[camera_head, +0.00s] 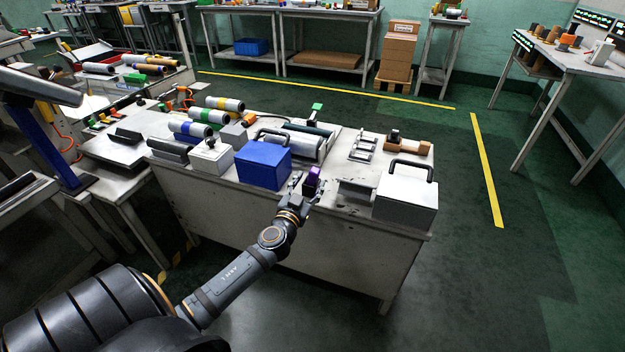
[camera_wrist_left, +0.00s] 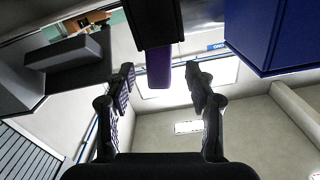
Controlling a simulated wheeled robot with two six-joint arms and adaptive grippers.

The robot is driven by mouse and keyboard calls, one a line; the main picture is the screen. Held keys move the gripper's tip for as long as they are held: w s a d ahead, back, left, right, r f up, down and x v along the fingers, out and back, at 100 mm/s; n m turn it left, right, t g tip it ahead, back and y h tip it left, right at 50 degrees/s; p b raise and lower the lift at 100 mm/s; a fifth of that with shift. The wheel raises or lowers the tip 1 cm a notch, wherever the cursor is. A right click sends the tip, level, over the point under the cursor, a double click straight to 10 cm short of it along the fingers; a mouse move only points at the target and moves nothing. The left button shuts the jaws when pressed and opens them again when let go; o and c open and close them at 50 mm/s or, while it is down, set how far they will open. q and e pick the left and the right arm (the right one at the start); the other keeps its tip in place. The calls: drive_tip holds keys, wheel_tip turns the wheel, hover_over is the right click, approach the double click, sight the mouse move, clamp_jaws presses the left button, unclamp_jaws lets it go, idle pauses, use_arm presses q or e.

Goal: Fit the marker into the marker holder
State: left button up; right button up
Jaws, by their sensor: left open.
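A purple piece, which looks like the marker (camera_head: 314,172), stands upright near the table's front edge, right of the blue box. In the left wrist view, which appears upside down, the purple marker (camera_wrist_left: 159,68) adjoins a wider black block (camera_wrist_left: 153,22), perhaps the marker holder. I cannot tell whether the marker sits inside this block or only meets it. My left gripper (camera_head: 303,186) is at the marker. Its fingers (camera_wrist_left: 160,82) are open, one on either side of the purple end, with visible gaps and no grip. My right gripper is not in view.
The blue box (camera_head: 262,166) stands close to the left of my left gripper. A white box with a black handle (camera_head: 405,198) and a grey bracket (camera_head: 356,190) stand to the right. Film rolls (camera_head: 190,128) lie at the table's left rear.

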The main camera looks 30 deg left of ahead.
sight(312, 180)
use_arm(q)
drive_tip(key=x, duration=0.4)
drive_tip(key=shift+f, duration=0.2)
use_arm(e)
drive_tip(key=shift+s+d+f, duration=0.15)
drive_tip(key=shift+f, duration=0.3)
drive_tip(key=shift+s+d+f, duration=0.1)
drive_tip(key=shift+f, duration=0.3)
use_arm(q)
drive_tip(key=shift+c, duration=0.3)
clamp_jaws()
